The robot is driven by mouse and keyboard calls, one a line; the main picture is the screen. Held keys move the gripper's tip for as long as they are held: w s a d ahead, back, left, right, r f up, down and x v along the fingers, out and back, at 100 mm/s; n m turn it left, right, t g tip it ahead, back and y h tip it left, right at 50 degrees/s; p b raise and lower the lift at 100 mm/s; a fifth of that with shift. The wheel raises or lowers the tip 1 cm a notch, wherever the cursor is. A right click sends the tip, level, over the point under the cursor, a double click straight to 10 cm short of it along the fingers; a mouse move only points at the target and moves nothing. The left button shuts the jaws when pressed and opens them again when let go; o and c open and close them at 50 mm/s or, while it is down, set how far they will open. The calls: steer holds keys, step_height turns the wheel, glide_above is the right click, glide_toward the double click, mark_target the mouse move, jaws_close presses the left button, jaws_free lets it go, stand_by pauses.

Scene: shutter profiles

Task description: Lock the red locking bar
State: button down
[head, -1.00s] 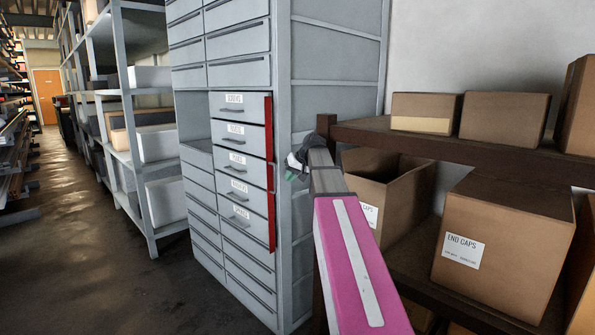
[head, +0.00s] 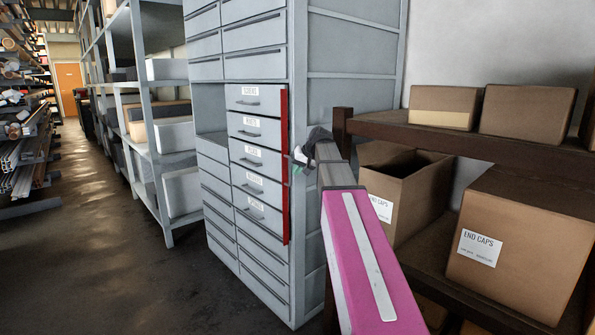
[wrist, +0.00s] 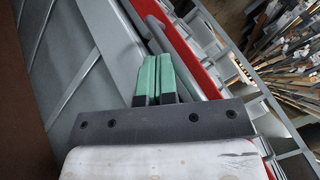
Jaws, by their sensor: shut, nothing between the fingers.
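The red locking bar (head: 285,195) stands upright along the right front edge of the grey drawer cabinet (head: 345,93), beside a column of labelled drawers (head: 257,130). In the wrist view the red bar (wrist: 203,65) runs diagonally behind a grey rod-like part (wrist: 174,48). My gripper (head: 297,168) is just right of the bar at mid-height, small and partly hidden by my wrist. In the wrist view its green fingers (wrist: 157,60) are shut together and empty, close to the grey part. I cannot tell whether they touch it.
A brown shelf (head: 450,140) with cardboard boxes, one open box (head: 420,190) and a box marked END CAPS (head: 520,240) stands close to the right of my arm. Grey racks (head: 150,110) stand at the left. The aisle floor (head: 90,240) is clear.

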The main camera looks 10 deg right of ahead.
mark_target(285, 170)
steer(key=shift+s+a+m, duration=0.1)
steer(key=shift+a+m, duration=0.1)
steer(key=shift+m, duration=0.2)
steer(key=a+m+h, duration=0.1)
steer(key=m, duration=0.1)
steer(key=a+m+t+h, duration=0.1)
steer(key=m+h, duration=0.1)
steer(key=m, duration=0.1)
steer(key=a+m+t+h, duration=0.1)
steer(key=a+m, duration=0.1)
steer(key=shift+s+a+h, duration=0.1)
steer(key=shift+h, duration=0.3)
steer(key=shift+w+a+m+g+h, duration=0.15)
steer(key=shift+w+a+m+h, duration=0.45)
steer(key=shift+m, duration=0.6)
steer(key=shift+w+a+m+g+h, duration=0.1)
steer(key=shift+w+a+m+h, duration=0.5)
steer(key=shift+m, duration=0.6)
steer(key=shift+w+a+m+g+h, duration=0.15)
steer(key=shift+w+a+m+h, duration=0.2)
steer(key=shift+a+m+h, duration=0.6)
steer(key=shift+w+d+m, duration=0.15)
steer(key=shift+d+m, duration=0.1)
